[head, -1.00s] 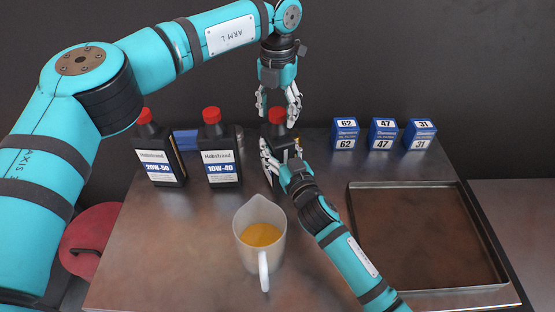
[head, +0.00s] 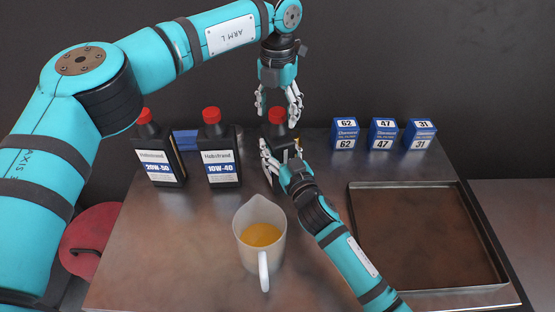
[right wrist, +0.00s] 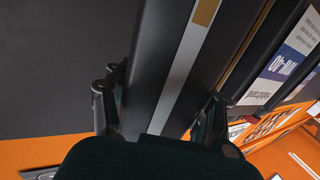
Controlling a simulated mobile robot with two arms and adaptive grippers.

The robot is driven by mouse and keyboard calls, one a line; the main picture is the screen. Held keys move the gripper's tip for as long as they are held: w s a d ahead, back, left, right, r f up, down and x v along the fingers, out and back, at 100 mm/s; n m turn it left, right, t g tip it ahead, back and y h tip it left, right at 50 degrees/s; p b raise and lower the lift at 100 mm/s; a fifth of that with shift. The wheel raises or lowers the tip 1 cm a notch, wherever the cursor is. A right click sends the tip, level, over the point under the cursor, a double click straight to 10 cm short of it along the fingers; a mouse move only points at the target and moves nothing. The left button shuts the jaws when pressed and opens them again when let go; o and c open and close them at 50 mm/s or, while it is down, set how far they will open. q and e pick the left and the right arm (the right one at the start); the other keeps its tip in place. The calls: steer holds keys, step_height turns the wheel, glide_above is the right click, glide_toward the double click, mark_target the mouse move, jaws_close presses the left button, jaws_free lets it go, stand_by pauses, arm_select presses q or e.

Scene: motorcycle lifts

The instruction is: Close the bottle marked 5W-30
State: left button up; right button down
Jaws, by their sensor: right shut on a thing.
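A black bottle (head: 279,133) with a red cap (head: 277,115) on top stands upright, third in the row. Its label is hidden behind my right gripper, so I cannot read the marking. My right gripper (head: 280,157) is shut on the bottle's body. In the right wrist view the dark bottle (right wrist: 180,65), with a grey and a gold stripe, lies between the fingers. My left gripper (head: 278,106) points down over the cap. Its fingers are spread to either side, with a gap to the cap.
Bottles marked 20W-50 (head: 157,160) and 10W-40 (head: 220,160) stand to the left. A jug of amber oil (head: 247,218) stands in front. Blue filter boxes marked 62 (head: 345,134), 47 (head: 383,134) and 31 (head: 420,134) stand back right. An empty tray (head: 352,215) lies at the right.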

arm_select(q)
steer(key=shift+r, duration=0.1)
step_height(320, 180, up, 12)
stand_by(0.5)
arm_select(e)
steer(key=shift+c, duration=1.9)
jaws_free()
steer(key=v, duration=1.2)
